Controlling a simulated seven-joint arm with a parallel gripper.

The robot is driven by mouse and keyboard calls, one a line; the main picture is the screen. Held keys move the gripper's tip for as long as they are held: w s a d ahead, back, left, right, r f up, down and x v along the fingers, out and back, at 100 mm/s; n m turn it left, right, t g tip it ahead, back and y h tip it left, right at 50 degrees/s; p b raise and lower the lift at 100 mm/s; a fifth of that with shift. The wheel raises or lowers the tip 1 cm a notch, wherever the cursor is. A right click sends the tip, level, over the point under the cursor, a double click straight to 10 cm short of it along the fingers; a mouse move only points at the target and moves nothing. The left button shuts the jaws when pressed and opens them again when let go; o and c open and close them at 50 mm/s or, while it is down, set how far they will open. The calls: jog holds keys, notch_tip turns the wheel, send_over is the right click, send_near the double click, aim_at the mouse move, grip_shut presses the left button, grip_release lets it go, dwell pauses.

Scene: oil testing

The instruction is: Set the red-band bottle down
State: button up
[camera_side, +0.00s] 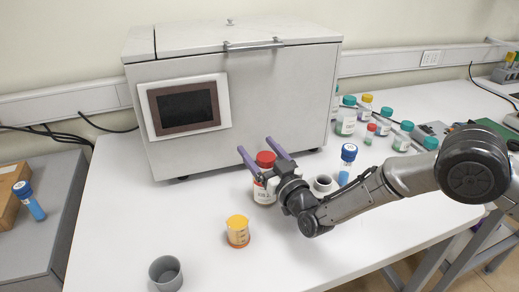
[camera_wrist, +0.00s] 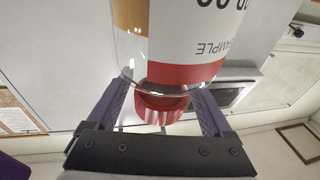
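The red-band bottle (camera_side: 265,193) is upright in the side view, with a red cap (camera_side: 265,159) and a white label. It appears to stand on the white table in front of the large grey machine. My gripper (camera_side: 255,147) has its purple fingers on either side of the bottle's upper part. In the wrist view the bottle (camera_wrist: 205,30) fills the top, upside down, with its red band and ribbed red cap (camera_wrist: 161,108). Clear space shows between the cap and both fingers (camera_wrist: 163,90). The gripper looks open.
A yellow-capped jar (camera_side: 238,234) and an empty grey cup (camera_side: 166,272) stand in front. A second grey cup (camera_side: 322,184) and a blue-capped tube (camera_side: 346,165) are at right. Several green-capped bottles stand farther right. The grey machine (camera_side: 270,100) blocks the back.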

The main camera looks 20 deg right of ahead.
aim_at(271, 163)
jog(key=shift+r, duration=0.15)
jog(key=v, duration=0.3)
jog(key=shift+s+r, duration=0.1)
jog(key=shift+s, duration=0.1)
notch_tip(271, 163, up, 6)
jog(key=shift+w+f, duration=0.1)
jog(key=shift+w, duration=0.05)
jog(key=shift+r, duration=0.5)
